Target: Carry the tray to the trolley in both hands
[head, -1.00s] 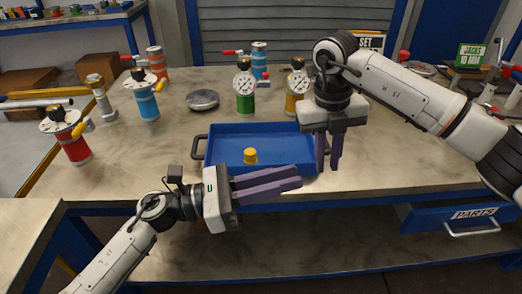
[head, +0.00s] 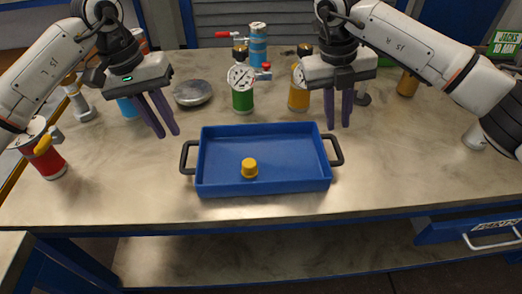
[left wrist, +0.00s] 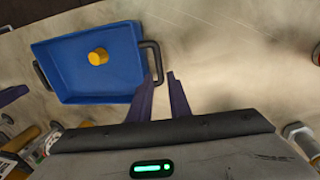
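The blue tray (head: 215,185) lies on the bench near its front edge, with a dark handle at each end. A small yellow cylinder (head: 249,168) stands in it. My left gripper (head: 169,134) hangs above the bench, up and left of the left handle (head: 186,157), open and empty. In the left wrist view a handle (left wrist: 153,62) of the tray (left wrist: 75,97) is just beyond its purple fingers (left wrist: 160,78), apart from them. My right gripper (head: 338,124) points down above and behind the right handle (head: 335,150), fingers slightly apart and empty. No trolley shows.
Behind the tray stand a green vessel (head: 243,99) with a gauge, a yellow vessel (head: 298,100) and a blue one (head: 258,45). A round grey disc (head: 192,92) lies left of them. A red vessel (head: 47,165) stands at the far left.

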